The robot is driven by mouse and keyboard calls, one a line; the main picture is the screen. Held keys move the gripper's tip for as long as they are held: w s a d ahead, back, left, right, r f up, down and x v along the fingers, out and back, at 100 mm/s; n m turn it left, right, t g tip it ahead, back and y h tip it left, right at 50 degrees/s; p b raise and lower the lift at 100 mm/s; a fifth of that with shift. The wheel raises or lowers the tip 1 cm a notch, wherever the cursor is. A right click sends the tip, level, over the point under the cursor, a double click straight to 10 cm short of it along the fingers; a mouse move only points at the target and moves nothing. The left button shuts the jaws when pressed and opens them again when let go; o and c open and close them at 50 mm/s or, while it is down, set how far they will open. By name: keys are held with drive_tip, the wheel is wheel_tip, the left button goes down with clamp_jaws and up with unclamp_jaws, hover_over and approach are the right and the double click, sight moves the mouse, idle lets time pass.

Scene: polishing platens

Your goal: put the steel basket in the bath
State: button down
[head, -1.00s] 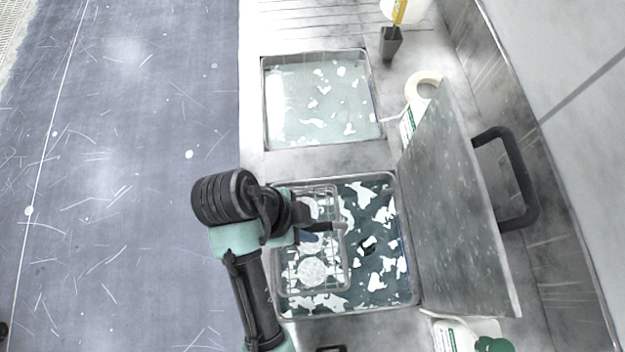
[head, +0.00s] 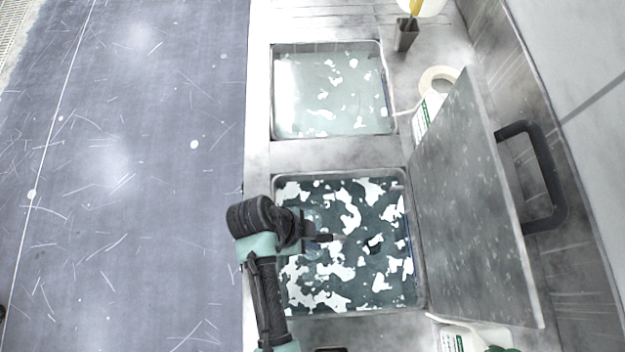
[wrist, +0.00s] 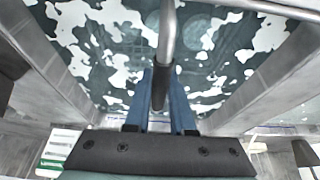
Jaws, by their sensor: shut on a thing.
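The steel basket is mostly hidden under the dark, foam-flecked liquid of the lidded bath (head: 345,173). Its bar handle (wrist: 167,30) runs up between my fingers in the wrist view. Pale round shapes show faintly through the liquid, below the handle. My gripper (head: 322,238) is over the left half of this bath, low near the surface. In the wrist view my gripper (wrist: 160,92) is shut on the handle, with a blue finger on each side.
The bath's grey lid (head: 465,200) stands open on the right, with a black handle (head: 545,175). A second basin (head: 330,48) with pale liquid lies behind. A tape roll (head: 440,75) and a dark holder (head: 406,35) stand at its right. Bottles are at bottom right.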

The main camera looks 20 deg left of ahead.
drive_tip(key=shift+f, duration=1.55)
drive_tip(key=shift+f, duration=0.2)
drive_tip(key=c, duration=0.8)
unclamp_jaws()
drive_tip(key=shift+o, duration=0.2)
drive_tip(key=shift+r, duration=0.15)
